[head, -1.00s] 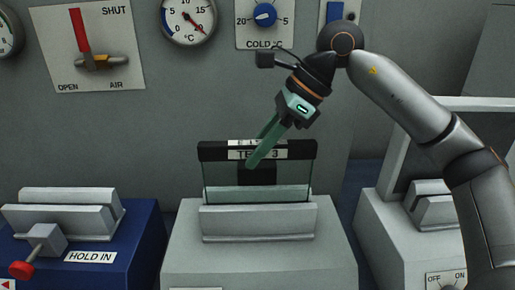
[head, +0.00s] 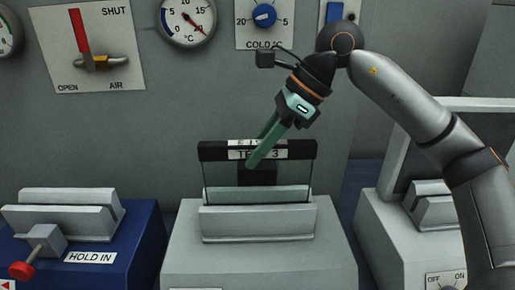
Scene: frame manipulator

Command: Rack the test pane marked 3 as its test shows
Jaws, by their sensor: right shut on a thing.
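The test pane marked 3 (head: 225,172) is a clear pane with a black top bar and a white label, partly covered by my gripper. It stands upright in the slot of the grey middle stand (head: 258,222). My right gripper (head: 257,153) comes down from the upper right, its green fingers shut on the pane's top bar near the label. A dark patch shows behind the glass below the bar. My left gripper is not in view.
A blue stand (head: 140,232) marked HOLD IN, with a red-knobbed clamp (head: 22,270), is at left. A grey unit (head: 380,235) with an OFF/ON plate (head: 446,281) is at right. Behind are an AIR lever (head: 80,40), a °C dial (head: 188,18) and a COLD knob (head: 264,15).

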